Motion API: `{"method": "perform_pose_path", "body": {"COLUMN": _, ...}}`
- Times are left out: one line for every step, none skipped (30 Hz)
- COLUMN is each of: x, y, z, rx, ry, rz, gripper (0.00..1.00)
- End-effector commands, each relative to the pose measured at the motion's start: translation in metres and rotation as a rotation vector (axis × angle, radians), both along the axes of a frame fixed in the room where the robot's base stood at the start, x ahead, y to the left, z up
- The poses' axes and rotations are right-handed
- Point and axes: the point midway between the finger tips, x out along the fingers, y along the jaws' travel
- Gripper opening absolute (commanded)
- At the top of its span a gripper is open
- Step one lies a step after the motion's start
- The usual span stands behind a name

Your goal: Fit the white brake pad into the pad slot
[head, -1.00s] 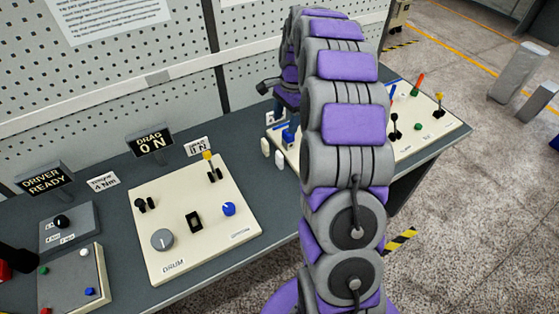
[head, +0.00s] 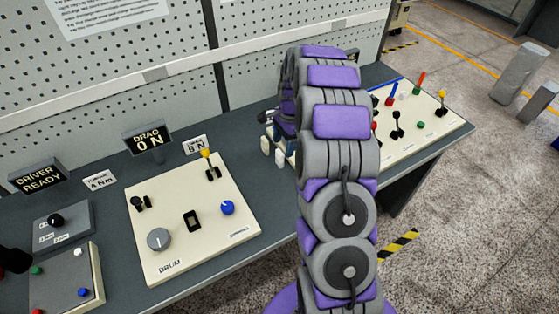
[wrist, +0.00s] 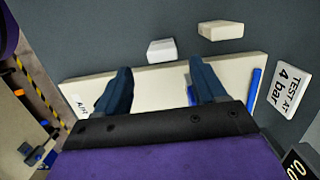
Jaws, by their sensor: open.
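Two pale blocks lie on the grey bench in the wrist view: a white one (wrist: 161,51) and a slightly creamier one (wrist: 220,30) to its right. Either could be the white brake pad; the colours are close. In the head view, two small pale blocks (head: 265,143) (head: 280,157) stand beside my arm. My gripper (wrist: 160,84) is open and empty, its dark blue fingers apart over a cream panel (wrist: 155,98). Both blocks lie beyond the fingertips, apart from them. I cannot make out the pad slot; my gripper and arm cover much of the panel.
A blue bar (wrist: 253,90) lies along the panel's right end, near a "TEST AT 4 bar" sign (wrist: 288,88). In the head view, the DRUM panel (head: 190,245) with knobs and levers is left of my arm. A perforated wall (head: 265,50) stands behind the bench.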

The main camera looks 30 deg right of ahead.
Motion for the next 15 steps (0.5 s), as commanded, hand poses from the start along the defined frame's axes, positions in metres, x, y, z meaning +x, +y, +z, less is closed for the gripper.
{"method": "perform_pose_path", "body": {"x": 0.0, "y": 0.001, "z": -0.004, "rx": 0.0, "ry": -0.001, "rz": 0.0, "gripper": 0.7}}
{"method": "perform_pose_path", "body": {"x": 0.0, "y": 0.001, "z": -0.005, "rx": 0.0, "ry": -0.001, "rz": 0.0, "gripper": 0.7}}
{"method": "perform_pose_path", "body": {"x": 0.001, "y": 0.001, "z": -0.006, "rx": -0.001, "ry": -0.001, "rz": 0.0, "gripper": 0.7}}
{"method": "perform_pose_path", "body": {"x": 0.001, "y": 0.002, "z": -0.008, "rx": -0.001, "ry": -0.001, "rz": 0.0, "gripper": 0.7}}
{"method": "perform_pose_path", "body": {"x": 0.001, "y": 0.002, "z": -0.01, "rx": -0.001, "ry": -0.001, "rz": 0.001, "gripper": 0.7}}
{"method": "perform_pose_path", "body": {"x": 0.002, "y": 0.004, "z": -0.014, "rx": -0.001, "ry": -0.001, "rz": 0.001, "gripper": 0.7}}
{"method": "perform_pose_path", "body": {"x": 0.002, "y": 0.005, "z": -0.018, "rx": 0.0, "ry": 0.0, "rz": 0.001, "gripper": 0.7}}
{"method": "perform_pose_path", "body": {"x": 0.003, "y": 0.006, "z": -0.022, "rx": 0.0, "ry": 0.001, "rz": 0.001, "gripper": 0.7}}
{"method": "perform_pose_path", "body": {"x": 0.003, "y": 0.008, "z": -0.029, "rx": 0.0, "ry": 0.002, "rz": 0.001, "gripper": 0.7}}
{"method": "perform_pose_path", "body": {"x": 0.004, "y": 0.009, "z": -0.034, "rx": 0.0, "ry": 0.003, "rz": 0.001, "gripper": 0.7}}
{"method": "perform_pose_path", "body": {"x": 0.005, "y": 0.011, "z": -0.038, "rx": 0.001, "ry": 0.003, "rz": 0.001, "gripper": 0.7}}
{"method": "perform_pose_path", "body": {"x": 0.004, "y": 0.012, "z": -0.044, "rx": 0.002, "ry": 0.005, "rz": 0.001, "gripper": 0.7}}
{"method": "perform_pose_path", "body": {"x": 0.004, "y": 0.012, "z": -0.048, "rx": 0.002, "ry": 0.005, "rz": 0.001, "gripper": 0.7}}
{"method": "perform_pose_path", "body": {"x": 0.003, "y": 0.013, "z": -0.051, "rx": 0.002, "ry": 0.005, "rz": 0.001, "gripper": 0.7}}
{"method": "perform_pose_path", "body": {"x": 0.003, "y": 0.013, "z": -0.054, "rx": 0.001, "ry": 0.004, "rz": 0.001, "gripper": 0.7}}
